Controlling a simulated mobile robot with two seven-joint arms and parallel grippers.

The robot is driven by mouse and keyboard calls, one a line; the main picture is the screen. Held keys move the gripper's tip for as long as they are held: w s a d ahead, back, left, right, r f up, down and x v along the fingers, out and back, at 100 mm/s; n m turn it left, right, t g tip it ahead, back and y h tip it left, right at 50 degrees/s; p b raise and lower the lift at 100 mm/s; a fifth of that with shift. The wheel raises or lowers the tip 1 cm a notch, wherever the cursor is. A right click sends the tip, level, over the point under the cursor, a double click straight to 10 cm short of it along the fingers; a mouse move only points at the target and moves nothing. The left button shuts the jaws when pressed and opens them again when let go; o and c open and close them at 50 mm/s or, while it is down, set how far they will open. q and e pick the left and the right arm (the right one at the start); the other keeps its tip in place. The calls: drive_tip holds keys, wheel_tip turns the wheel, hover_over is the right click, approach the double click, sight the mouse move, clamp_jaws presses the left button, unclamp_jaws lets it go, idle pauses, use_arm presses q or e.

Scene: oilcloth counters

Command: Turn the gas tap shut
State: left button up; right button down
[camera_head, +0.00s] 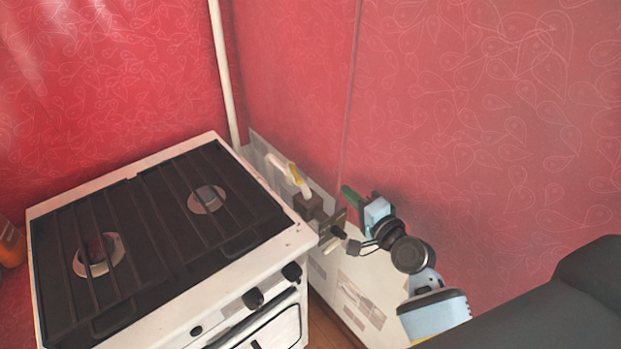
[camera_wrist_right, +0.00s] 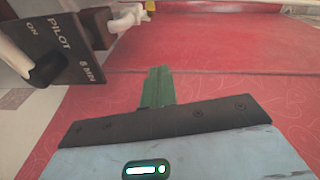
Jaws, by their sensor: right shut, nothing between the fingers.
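The gas fitting is on the low wall just right of the stove. It has a dark brown box (camera_head: 308,205) with a black knob (camera_head: 338,232) and a white pipe with a yellow part (camera_head: 294,172) above it. My left gripper is out of view.
A white stove (camera_head: 270,258) with a black grate stands at the left, close to the fitting. Red patterned walls (camera_head: 480,110) rise behind. An orange object (camera_head: 11,243) is at the far left edge. The space right of my gripper's fingers looks clear in the wrist view.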

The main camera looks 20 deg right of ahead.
sight(295, 173)
drive_tip(key=w+a, duration=0.1)
drive_tip(key=w, duration=0.2)
drive_tip(key=w+a, duration=0.2)
drive_tip(key=w, duration=0.1)
drive_tip(key=w+a+f, duration=0.1)
drive_tip(key=w+a, duration=0.1)
drive_tip(key=w, duration=0.1)
drive_tip(key=shift+w+a, duration=0.15)
drive_tip(key=shift+w, duration=0.2)
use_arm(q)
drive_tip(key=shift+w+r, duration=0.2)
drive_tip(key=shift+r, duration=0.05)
use_arm(e)
drive_tip(key=shift+a+f, duration=0.15)
drive_tip(key=shift+a, duration=0.35)
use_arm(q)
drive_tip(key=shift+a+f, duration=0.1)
